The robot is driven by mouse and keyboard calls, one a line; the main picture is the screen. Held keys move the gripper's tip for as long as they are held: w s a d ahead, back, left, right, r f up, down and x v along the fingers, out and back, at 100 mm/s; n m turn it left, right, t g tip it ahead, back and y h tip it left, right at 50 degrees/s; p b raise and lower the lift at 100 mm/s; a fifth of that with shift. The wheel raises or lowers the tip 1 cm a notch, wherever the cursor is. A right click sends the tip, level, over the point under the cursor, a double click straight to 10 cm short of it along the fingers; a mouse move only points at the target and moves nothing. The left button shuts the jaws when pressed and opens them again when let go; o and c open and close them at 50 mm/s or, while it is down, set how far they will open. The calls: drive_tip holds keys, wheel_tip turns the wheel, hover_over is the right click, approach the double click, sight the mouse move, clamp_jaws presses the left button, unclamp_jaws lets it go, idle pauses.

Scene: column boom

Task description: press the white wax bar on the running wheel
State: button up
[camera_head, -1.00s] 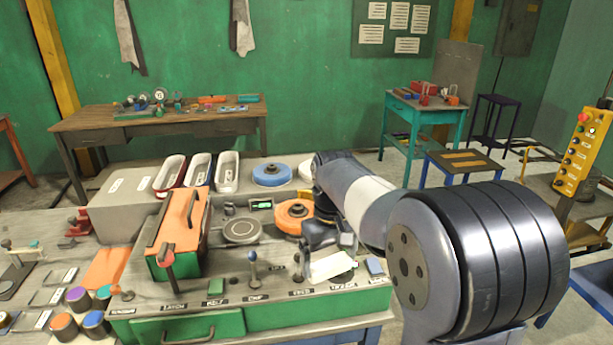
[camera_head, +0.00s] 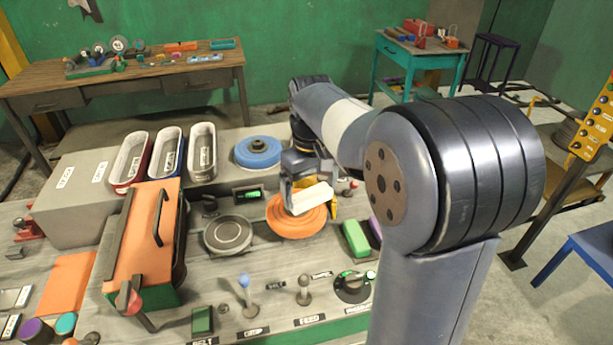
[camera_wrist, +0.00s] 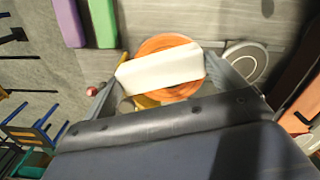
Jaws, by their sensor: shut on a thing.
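My gripper (camera_head: 308,192) is shut on the white wax bar (camera_head: 312,199), holding it across its jaws. The bar is over the orange wheel (camera_head: 285,226) on the bench. In the wrist view, the white bar (camera_wrist: 160,73) spans between the two fingers, and the orange wheel (camera_wrist: 165,43) shows behind it on both long sides. I cannot tell whether the bar touches the wheel, or whether the wheel is turning. The bar hides part of the wheel.
A green bar (camera_head: 355,238) and a purple bar (camera_head: 376,229) lie right of the wheel. A grey disc (camera_head: 228,234) is to its left, a blue wheel (camera_head: 257,152) behind. Levers, including a blue-topped one (camera_head: 245,284), stand in front. An orange-lidded box (camera_head: 140,240) is farther left.

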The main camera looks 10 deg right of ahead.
drive_tip(key=shift+s+f+b, duration=0.15)
drive_tip(key=shift+f+b, duration=0.2)
drive_tip(key=shift+f, duration=0.05)
drive_tip(key=b, duration=0.4)
hover_over(310, 224)
drive_tip(key=shift+f, duration=2.4)
drive_tip(key=shift+f+b, duration=0.5)
drive_tip(key=shift+f, duration=0.15)
idle(0.6)
drive_tip(key=shift+r, duration=0.15)
wheel_tip(310, 224, up, 8)
drive_tip(key=p, duration=0.7)
idle(0.6)
